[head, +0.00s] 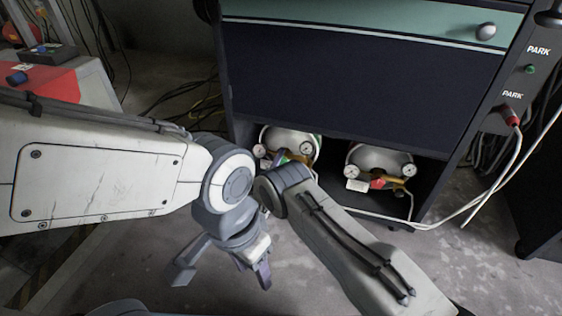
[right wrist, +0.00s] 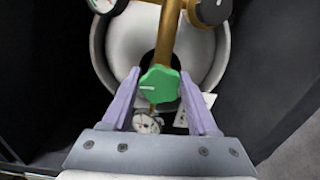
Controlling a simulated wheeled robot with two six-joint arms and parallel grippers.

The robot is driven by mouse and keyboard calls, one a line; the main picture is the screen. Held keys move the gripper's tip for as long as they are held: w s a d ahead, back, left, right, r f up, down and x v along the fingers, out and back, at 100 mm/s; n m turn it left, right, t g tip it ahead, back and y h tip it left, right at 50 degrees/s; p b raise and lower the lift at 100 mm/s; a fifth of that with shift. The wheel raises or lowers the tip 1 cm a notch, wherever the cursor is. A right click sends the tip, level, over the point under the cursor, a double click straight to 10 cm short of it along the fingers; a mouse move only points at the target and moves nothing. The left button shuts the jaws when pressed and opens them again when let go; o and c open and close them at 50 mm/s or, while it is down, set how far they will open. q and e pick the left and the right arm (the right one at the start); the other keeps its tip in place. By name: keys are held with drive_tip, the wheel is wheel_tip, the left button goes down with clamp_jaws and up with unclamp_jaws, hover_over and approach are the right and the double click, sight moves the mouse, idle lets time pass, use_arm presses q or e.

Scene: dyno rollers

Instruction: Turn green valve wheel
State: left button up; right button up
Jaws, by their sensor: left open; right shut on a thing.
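The green valve wheel (right wrist: 159,85) sits on a brass fitting (right wrist: 169,35) of a gas cylinder, in the middle of the right wrist view. My right gripper (right wrist: 159,73) is shut on it, with one purple finger on each side. In the head view my right arm reaches to the left cylinder (head: 299,135) in the cabinet's lower bay, and its wrist hides most of the contact there. My left gripper (head: 222,276) is open and empty, hanging over the floor in front of the cabinet.
A second cylinder (head: 380,158) with gauges stands in the bay on the right. The dark cabinet (head: 340,85) rises above both. Cables (head: 495,190) hang at its right side. A red box (head: 45,85) is at far left. The floor in front is clear.

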drive_tip(key=n, duration=0.6)
drive_tip(key=shift+n+p, duration=0.3)
drive_tip(key=shift+p, duration=0.1)
drive_tip(key=n, duration=0.3)
drive_tip(key=shift+n, duration=1.9)
drive_tip(key=shift+f+n, duration=0.1)
drive_tip(key=shift+n, duration=0.2)
drive_tip(key=o, duration=1.4)
drive_tip(key=shift+c, duration=0.2)
